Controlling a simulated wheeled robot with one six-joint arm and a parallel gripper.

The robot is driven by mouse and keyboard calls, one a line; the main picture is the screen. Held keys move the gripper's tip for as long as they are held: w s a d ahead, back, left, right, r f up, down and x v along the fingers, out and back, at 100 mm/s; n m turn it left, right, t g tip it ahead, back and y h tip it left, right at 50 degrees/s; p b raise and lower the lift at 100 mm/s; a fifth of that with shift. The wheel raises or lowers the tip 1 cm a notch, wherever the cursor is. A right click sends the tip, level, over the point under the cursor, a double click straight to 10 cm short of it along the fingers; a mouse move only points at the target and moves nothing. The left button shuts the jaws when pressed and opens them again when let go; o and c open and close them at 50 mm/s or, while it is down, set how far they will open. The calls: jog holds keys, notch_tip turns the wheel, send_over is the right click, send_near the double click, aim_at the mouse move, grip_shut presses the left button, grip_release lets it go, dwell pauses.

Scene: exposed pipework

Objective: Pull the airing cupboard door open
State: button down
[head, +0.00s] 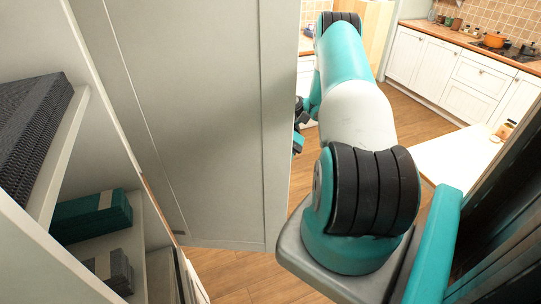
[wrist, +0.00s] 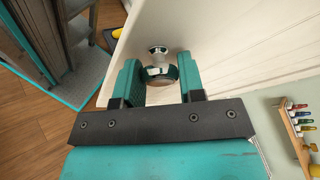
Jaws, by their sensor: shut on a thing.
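The airing cupboard door (head: 190,120) is a tall pale grey panel in the middle of the head view. It stands swung away from the shelves, with the cupboard open at the left. In the wrist view the door (wrist: 235,45) is a pale panel running up and right. Its round knob (wrist: 158,52) sits between the two teal fingers of my gripper (wrist: 159,75), which is shut on it. In the head view my gripper (head: 299,128) is at the door's right edge, mostly hidden behind the door.
Inside the cupboard are shelves (head: 65,150) with dark folded cloths (head: 30,125) and green ones (head: 92,215). White kitchen units (head: 450,75) stand beyond. A white tabletop (head: 455,160) is at the right. Wooden floor (head: 395,110) is clear between the arm and the units.

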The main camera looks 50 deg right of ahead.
dwell(0.3)
jog(key=c, duration=0.7)
grip_release()
jog(key=shift+f, duration=0.1)
